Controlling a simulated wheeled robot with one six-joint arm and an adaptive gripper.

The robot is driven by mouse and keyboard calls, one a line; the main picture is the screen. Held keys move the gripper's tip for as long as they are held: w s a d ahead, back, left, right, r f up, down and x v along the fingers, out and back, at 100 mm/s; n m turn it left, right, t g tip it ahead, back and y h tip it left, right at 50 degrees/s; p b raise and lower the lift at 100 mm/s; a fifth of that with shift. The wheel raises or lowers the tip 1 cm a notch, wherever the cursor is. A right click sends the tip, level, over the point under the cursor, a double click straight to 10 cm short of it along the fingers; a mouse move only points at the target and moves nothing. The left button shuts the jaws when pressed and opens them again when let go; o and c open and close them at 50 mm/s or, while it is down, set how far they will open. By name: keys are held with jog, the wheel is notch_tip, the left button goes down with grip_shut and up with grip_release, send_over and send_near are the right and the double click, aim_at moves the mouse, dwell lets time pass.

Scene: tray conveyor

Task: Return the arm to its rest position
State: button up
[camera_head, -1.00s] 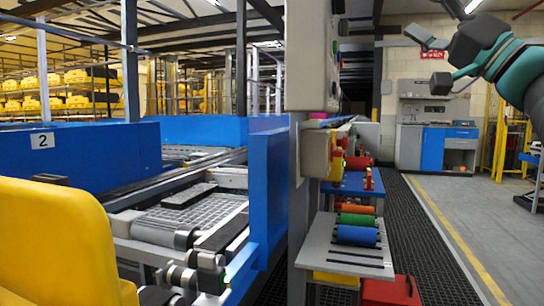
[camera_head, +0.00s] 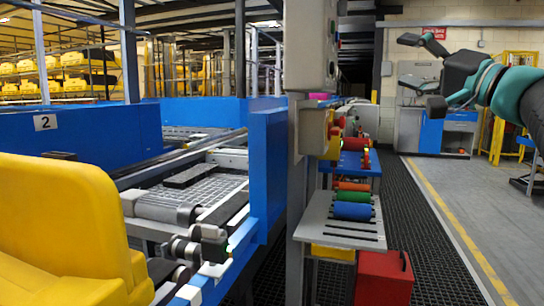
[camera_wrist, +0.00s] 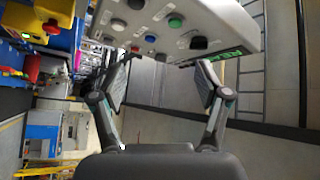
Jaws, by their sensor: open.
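My gripper (camera_head: 424,74) is at the upper right of the head view, at the end of my teal and dark arm, raised in the air. Its two fingers are spread apart with nothing between them. In the wrist view my gripper (camera_wrist: 164,88) shows both fingers open and empty. Beyond the fingertips is a grey control box (camera_wrist: 180,25) with several coloured buttons; I cannot tell exactly how far the tips are from it.
A conveyor with blue side panels (camera_head: 268,185) stands at left, a yellow seat-like shape (camera_head: 60,235) in front. A grey post, a small table (camera_head: 340,232) with coloured rollers and a red box (camera_head: 384,278) stand at centre. The floor at right is clear.

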notch_tip(320, 180, down, 28)
jog(key=s+a+m+g+h, duration=0.2)
jog(key=s+m+g+h, duration=0.1)
jog(key=g+h, duration=0.4)
jog(key=s+a+f+n+g+h+p, duration=0.1)
jog(key=s+a+f+n+g+h, duration=0.1)
jog(key=s+f, duration=0.7)
jog(key=s+a+f+n+g+h, duration=0.2)
jog(key=s+a+f+n, duration=0.3)
jog(key=s+f, duration=0.5)
jog(key=shift+f+n+g+h+p, duration=0.3)
jog(key=shift+n+g+p, duration=0.1)
jog(key=shift+g, duration=0.3)
